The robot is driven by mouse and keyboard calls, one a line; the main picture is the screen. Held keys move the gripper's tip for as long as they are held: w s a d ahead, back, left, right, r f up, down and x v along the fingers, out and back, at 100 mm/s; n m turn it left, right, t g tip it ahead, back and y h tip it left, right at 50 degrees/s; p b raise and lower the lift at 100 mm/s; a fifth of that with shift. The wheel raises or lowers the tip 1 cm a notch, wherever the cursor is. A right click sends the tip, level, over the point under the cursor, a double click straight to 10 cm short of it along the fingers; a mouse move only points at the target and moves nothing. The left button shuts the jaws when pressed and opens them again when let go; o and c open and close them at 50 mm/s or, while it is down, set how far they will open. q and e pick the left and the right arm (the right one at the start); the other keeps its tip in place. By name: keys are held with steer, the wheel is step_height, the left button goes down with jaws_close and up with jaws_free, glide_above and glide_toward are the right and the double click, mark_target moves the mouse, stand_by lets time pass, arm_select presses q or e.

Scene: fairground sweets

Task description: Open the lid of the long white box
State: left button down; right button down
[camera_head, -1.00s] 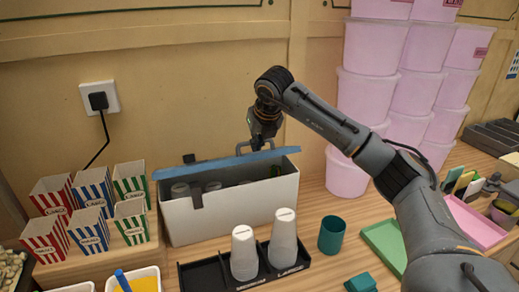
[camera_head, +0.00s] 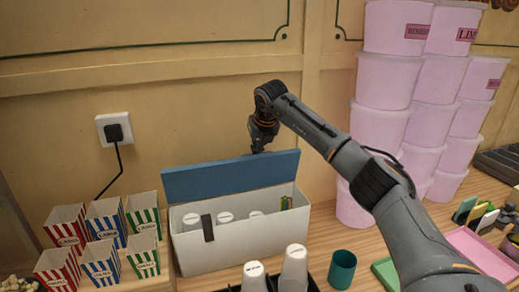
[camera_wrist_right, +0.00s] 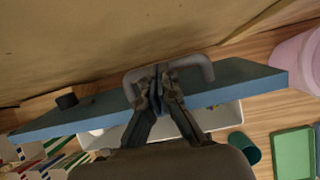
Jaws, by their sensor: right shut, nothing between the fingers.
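The long white box (camera_head: 250,245) stands on the wooden counter against the wall. Its blue lid (camera_head: 225,178) is tilted up steeply along the back edge, so the inside shows. White cups with round tops and a small green and yellow item are inside. My right gripper (camera_head: 258,149) is at the lid's upper edge, right of its middle. In the right wrist view its fingers (camera_wrist_right: 158,82) are shut with nothing between them, close to the grey lid handle (camera_wrist_right: 192,65); I cannot tell whether they touch it. My left gripper is out of view.
Striped popcorn boxes (camera_head: 103,225) stand to the left and pink tubs (camera_head: 385,85) are stacked to the right. White cups (camera_head: 293,265) in a black holder and a teal cup (camera_head: 342,268) stand in front. A plugged-in cable (camera_head: 118,160) hangs on the wall.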

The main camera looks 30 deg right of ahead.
steer(key=shift+w+d+f, duration=0.1)
steer(key=shift+w+d, duration=0.05)
steer(key=shift+w, duration=0.35)
steer(key=v, duration=1.2)
